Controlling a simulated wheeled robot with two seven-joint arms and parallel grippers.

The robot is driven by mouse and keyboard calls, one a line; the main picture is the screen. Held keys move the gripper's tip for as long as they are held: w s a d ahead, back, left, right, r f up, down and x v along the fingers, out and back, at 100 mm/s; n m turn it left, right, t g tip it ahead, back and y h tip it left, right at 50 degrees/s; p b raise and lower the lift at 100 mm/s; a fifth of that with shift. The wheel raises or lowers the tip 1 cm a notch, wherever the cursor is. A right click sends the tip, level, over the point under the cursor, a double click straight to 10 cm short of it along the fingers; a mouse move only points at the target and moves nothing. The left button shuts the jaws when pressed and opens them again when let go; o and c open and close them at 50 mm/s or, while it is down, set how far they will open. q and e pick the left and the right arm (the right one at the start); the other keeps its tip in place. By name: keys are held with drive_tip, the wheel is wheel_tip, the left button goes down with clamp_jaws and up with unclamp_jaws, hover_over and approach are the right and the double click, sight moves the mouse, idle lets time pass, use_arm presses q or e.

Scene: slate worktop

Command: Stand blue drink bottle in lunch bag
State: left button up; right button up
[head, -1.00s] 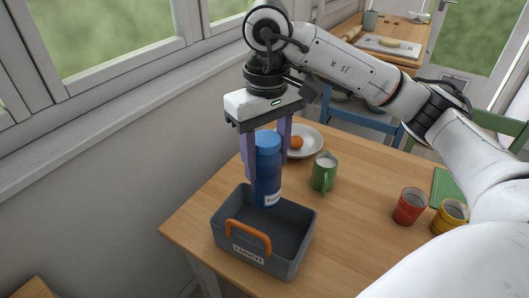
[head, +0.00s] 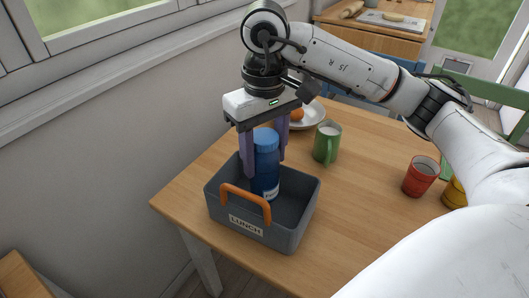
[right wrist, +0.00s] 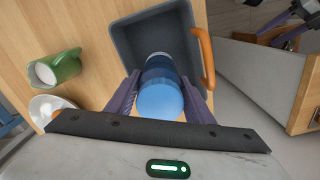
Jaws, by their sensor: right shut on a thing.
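The blue drink bottle (head: 265,165) is upright, with its lower part inside the grey lunch bag (head: 262,236), which is an open box with an orange handle and a LUNCH label. My right gripper (head: 264,160) comes down from above and is shut on the bottle, one purple finger on each side. In the right wrist view the bottle's blue cap (right wrist: 160,101) sits between the fingers, over the bag's opening (right wrist: 127,45).
A green mug (head: 326,143) stands behind the bag to the right. A white plate (head: 312,116) with an orange fruit (head: 296,114) lies behind the gripper. A red mug (head: 420,176) and a yellow mug (head: 454,193) stand at the right. The table between is clear.

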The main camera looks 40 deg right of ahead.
sight(265, 136)
wheel_tip(265, 136, down, 2)
drive_tip(key=shift+f+b, duration=0.15)
drive_tip(key=shift+b, duration=0.6)
drive_tip(key=shift+f+b, duration=0.65)
drive_tip(key=shift+f, duration=0.05)
drive_tip(key=shift+f+b, duration=0.5)
drive_tip(key=shift+f, duration=0.05)
drive_tip(key=o, duration=1.4)
wheel_tip(265, 136, up, 10)
drive_tip(key=p, duration=0.2)
drive_tip(key=shift+p, duration=0.3)
drive_tip(key=shift+r, duration=0.15)
